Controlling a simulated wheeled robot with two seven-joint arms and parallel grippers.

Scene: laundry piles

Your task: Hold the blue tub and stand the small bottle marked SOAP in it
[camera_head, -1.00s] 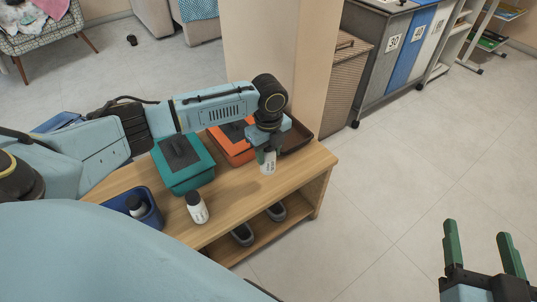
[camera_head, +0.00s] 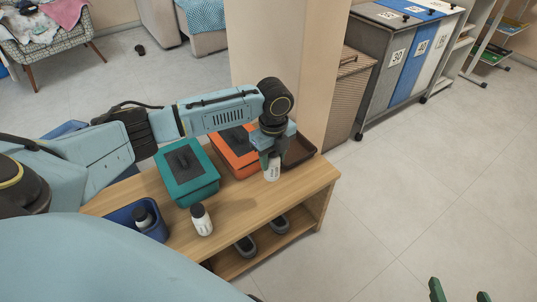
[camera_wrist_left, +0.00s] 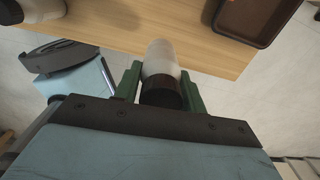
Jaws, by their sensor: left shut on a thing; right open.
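My left gripper (camera_head: 271,157) is shut on a small white bottle (camera_head: 273,173) over the right end of the wooden bench. In the left wrist view this bottle (camera_wrist_left: 160,60) sits between the green fingers, its dark cap toward the wrist. I cannot read its label or tell whether it touches the bench. The blue tub (camera_head: 121,214) stands at the bench's left end, with a dark-capped bottle (camera_head: 142,216) in it. My right gripper (camera_head: 461,296) is open and empty at the bottom right, partly out of view.
Shoes (camera_head: 246,246) sit on the lower shelf. Bare bench top lies between the standing bottle and my left gripper.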

